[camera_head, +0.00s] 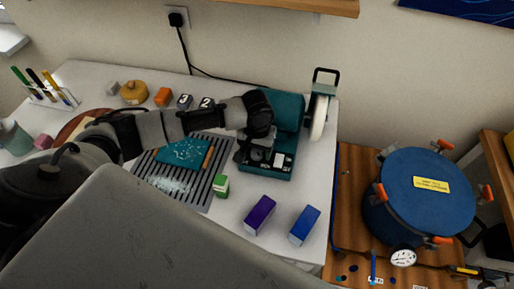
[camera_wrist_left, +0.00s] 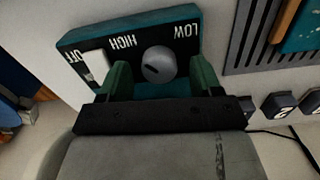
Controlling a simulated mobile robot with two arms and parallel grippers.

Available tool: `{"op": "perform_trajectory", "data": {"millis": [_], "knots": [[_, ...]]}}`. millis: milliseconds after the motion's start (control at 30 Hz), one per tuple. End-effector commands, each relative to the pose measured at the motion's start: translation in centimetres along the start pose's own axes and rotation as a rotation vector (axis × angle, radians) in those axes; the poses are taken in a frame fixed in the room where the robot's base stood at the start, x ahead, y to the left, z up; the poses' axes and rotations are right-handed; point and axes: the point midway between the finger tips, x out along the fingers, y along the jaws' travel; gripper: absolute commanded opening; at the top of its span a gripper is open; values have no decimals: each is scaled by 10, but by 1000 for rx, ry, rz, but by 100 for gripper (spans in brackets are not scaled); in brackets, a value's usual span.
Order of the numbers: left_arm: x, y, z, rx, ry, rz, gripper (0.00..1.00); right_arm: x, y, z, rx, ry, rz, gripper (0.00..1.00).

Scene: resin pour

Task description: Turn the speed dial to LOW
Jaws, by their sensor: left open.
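The teal device (camera_head: 285,112) stands near the back right of the white table. In the left wrist view its teal panel (camera_wrist_left: 213,35) carries the words OFF, HIGH and LOW, seen upside down. The grey speed dial (camera_wrist_left: 158,64) sits between HIGH and LOW; which word its dark mark points at is hard to tell. A white switch (camera_wrist_left: 97,67) is beside OFF. My left gripper (camera_wrist_left: 163,82) is open, its green fingers on either side of the dial; contact cannot be told. In the head view my left gripper (camera_head: 257,156) is over the device's front and hides the dial.
A slatted grey tray (camera_head: 196,190) with a teal piece (camera_head: 183,153) lies left of the device. A green block (camera_head: 221,186), a purple box (camera_head: 260,214) and a blue box (camera_head: 304,224) are in front. Number blocks (camera_head: 207,103) stand behind. A blue pot (camera_head: 420,195) is at right.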

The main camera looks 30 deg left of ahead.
Motion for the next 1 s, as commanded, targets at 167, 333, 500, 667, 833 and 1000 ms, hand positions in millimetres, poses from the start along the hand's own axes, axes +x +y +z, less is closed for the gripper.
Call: {"op": "perform_trajectory", "data": {"millis": [167, 333, 500, 667, 833, 1000], "knots": [[7, 0, 0, 1, 0, 0, 65, -1, 3, -1, -1, 2, 3, 43], [7, 0, 0, 2, 0, 0, 65, -1, 4, 0, -1, 1, 5, 43], [6, 0, 0, 2, 0, 0, 43, -1, 3, 1, 0, 0, 4, 43], [6, 0, 0, 1, 0, 0, 19, -1, 3, 2, 0, -3, 4, 43], [3, 0, 0, 36, -1, 1, 15, -8, 3, 2, 0, -4, 4, 43], [4, 0, 0, 120, -1, 1, 15, -17, 3, 2, 0, -5, 3, 43]]}}
